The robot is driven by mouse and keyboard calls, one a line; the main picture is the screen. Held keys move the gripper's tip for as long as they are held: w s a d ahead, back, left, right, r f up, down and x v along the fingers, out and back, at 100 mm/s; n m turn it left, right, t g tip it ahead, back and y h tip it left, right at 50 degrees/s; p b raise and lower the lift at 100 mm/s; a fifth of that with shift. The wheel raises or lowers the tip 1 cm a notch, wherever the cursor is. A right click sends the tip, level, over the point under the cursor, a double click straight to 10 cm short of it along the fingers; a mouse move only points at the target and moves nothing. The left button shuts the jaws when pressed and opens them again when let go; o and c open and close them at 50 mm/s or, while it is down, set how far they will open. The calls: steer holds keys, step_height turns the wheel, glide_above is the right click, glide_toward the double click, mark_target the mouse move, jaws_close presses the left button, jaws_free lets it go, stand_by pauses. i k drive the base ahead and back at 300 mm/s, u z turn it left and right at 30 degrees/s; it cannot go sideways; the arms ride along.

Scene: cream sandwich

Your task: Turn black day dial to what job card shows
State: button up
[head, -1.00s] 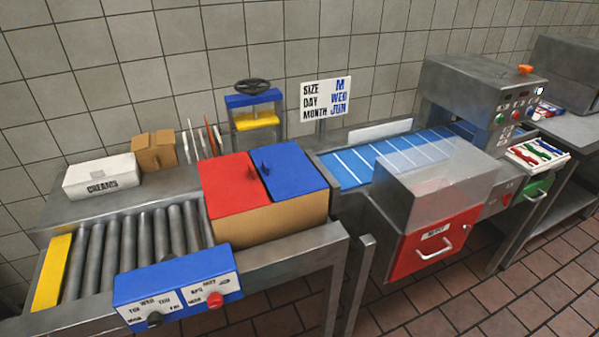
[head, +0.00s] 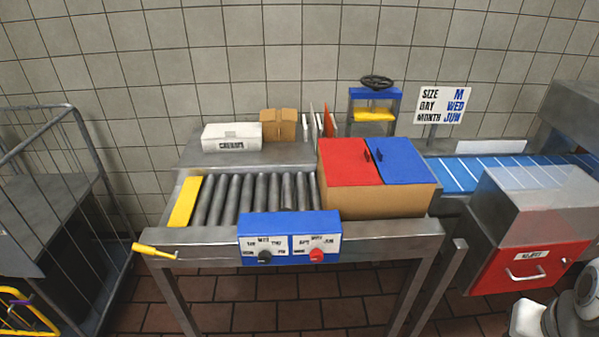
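The black day dial (head: 264,257) sits on the left half of the blue control box (head: 289,221) at the front of the roller table. Day labels are arched around it, with WED at the top. Its pointer is too small to read. The job card (head: 441,104) stands at the back right and reads SIZE M, DAY WED, MONTH JUN. Part of my arm shows at the lower right edge of the head view, well to the right of the dial. I cannot see my gripper's fingers.
A red dial (head: 317,256) with month labels is right beside the black one. A yellow handle (head: 154,249) sticks out at the table's left front. A red reject drawer (head: 527,268) is at right, a wire cage cart (head: 60,112) at left. The floor before the box looks clear.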

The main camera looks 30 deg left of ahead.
mark_target(265, 257)
steer(key=u, duration=1.5)
steer(key=k, duration=0.85)
steer(key=z, duration=0.05)
steer(key=i, duration=0.85)
steer(key=u, duration=0.1)
